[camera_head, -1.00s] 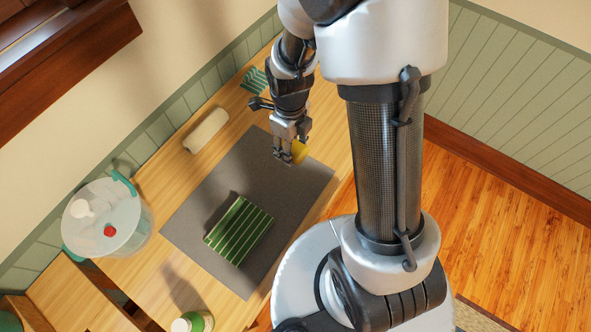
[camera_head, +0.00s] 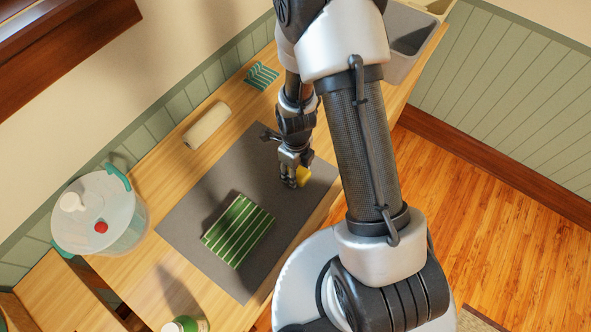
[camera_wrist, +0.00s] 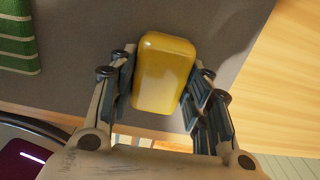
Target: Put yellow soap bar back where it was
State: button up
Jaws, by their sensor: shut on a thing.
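The yellow soap bar (camera_head: 303,175) is between the fingers of my gripper (camera_head: 292,180), over the right part of the grey mat (camera_head: 187,226). In the wrist view the soap bar (camera_wrist: 163,72) fills the space between the two fingers of my gripper (camera_wrist: 160,90), which is shut on it. The mat shows behind it there (camera_wrist: 85,60). I cannot tell whether the soap touches the mat or hangs just above it.
A green striped cloth (camera_head: 238,231) lies on the mat. A green bottle (camera_head: 186,325) is at the near edge. A sink (camera_head: 412,40) is at the back right.

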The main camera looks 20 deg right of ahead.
jog(key=shift+r, duration=0.1)
jog(key=shift+f, duration=0.2)
jog(key=o, duration=1)
jog(key=shift+o, duration=0.2)
jog(key=shift+r, duration=0.1)
